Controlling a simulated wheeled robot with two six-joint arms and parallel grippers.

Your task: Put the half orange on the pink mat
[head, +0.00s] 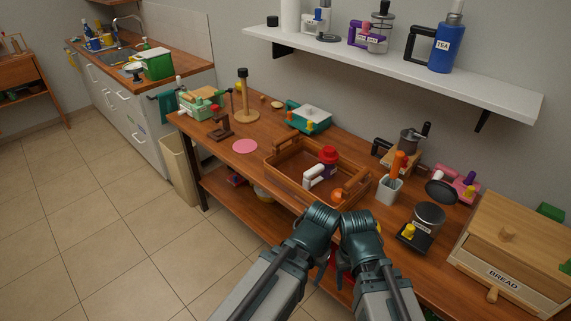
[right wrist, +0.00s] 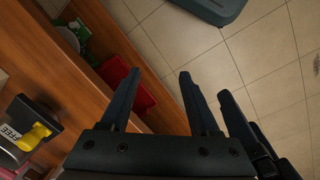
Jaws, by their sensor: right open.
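The pink mat (head: 245,146) is a flat round disc lying bare on the table, left of the wooden tray. An orange, rounded piece (head: 338,194) lies in the tray's near right corner. It looks like the half orange, but its cut face is not clear. In the head view both arms end low in front of the table, and their links mostly hide the grippers. In the right wrist view my right gripper (right wrist: 159,74) is open and empty, pointing past the table edge. A dark finger beside it, probably my left gripper's (right wrist: 238,118), shows only in part.
The wooden tray (head: 293,189) also holds a red-lidded jar (head: 328,156) and a white-handled item. A mug tree (head: 243,98) and a brown stand (head: 220,126) are near the mat. A utensil cup (head: 389,190) and bread box (head: 510,255) stand right.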

